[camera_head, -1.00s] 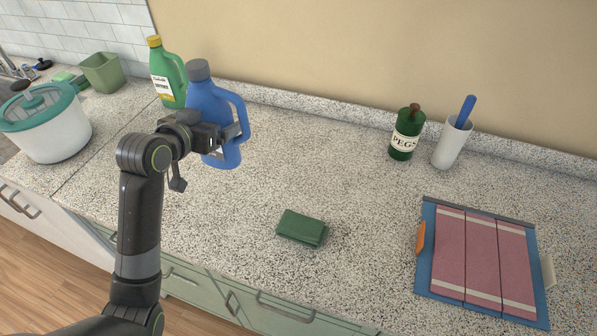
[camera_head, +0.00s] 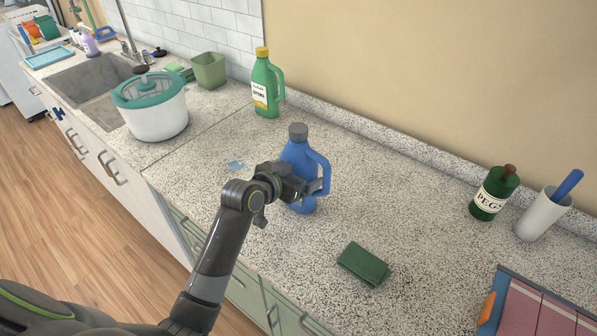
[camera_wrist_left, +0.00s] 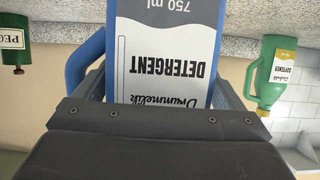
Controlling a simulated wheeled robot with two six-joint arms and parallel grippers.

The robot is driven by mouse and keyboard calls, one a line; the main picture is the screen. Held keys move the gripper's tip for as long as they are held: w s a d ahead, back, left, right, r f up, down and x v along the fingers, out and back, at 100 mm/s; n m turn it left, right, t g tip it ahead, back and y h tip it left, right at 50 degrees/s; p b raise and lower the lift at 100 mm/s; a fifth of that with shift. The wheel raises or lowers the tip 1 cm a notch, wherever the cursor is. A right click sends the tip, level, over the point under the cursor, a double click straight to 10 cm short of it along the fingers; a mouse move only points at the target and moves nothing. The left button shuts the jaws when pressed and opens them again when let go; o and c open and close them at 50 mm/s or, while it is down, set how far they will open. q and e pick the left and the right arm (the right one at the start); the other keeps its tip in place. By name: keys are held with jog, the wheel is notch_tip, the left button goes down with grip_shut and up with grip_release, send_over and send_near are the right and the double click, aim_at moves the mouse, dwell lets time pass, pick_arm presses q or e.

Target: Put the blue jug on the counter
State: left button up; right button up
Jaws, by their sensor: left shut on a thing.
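The blue jug (camera_head: 297,158) has a grey cap and a handle on its right side. It is upright at the middle of the speckled counter (camera_head: 300,243); I cannot tell whether its base touches the surface. My left gripper (camera_head: 312,190) is shut on the jug's body from the front. In the left wrist view the jug's detergent label (camera_wrist_left: 165,60) fills the space between the fingers and appears upside down. My right gripper is not in view.
A green softener bottle (camera_head: 266,88) stands behind the jug. A folded green cloth (camera_head: 363,264) lies in front to the right. A white tub (camera_head: 155,115) is at left near the sink (camera_head: 92,80).

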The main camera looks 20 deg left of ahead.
pick_arm(q)
jog(key=shift+f, duration=0.15)
jog(key=o, duration=0.7)
jog(key=shift+r, duration=0.25)
jog(key=b+v, duration=0.1)
jog(key=v, duration=1.1)
